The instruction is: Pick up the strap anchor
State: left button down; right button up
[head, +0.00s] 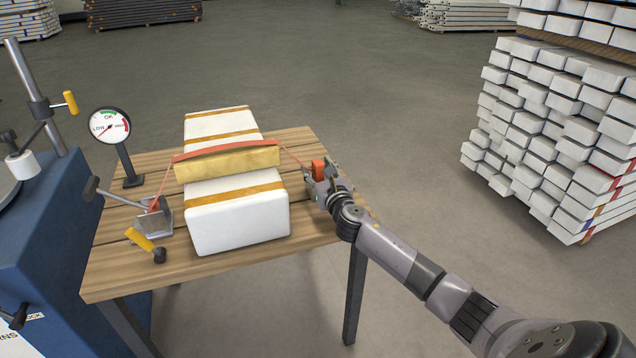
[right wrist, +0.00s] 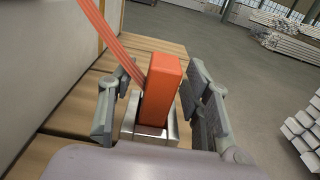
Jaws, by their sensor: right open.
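The strap anchor (head: 318,170) is an orange block at the right edge of the wooden table, with a strap running to it. In the right wrist view the orange anchor (right wrist: 160,92) stands upright in a metal holder (right wrist: 150,133), with the orange strap (right wrist: 118,50) beside its left side. My right gripper (head: 321,178) is at the anchor. In the right wrist view its open fingers (right wrist: 155,95) stand on either side of the block, with a visible gap on the right; contact on the left is unclear. My left gripper is not in view.
A white package (head: 238,212) with yellow bands sits mid-table (head: 120,262), the strap passing over a yellow pad (head: 228,162) on it. A dial gauge (head: 109,126), a metal bracket (head: 152,222) and a yellow-handled lever (head: 140,240) are at left. Stacked white bundles (head: 560,120) stand right.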

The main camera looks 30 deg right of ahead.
jog(key=shift+c, duration=0.2)
grip_shut()
dwell(0.4)
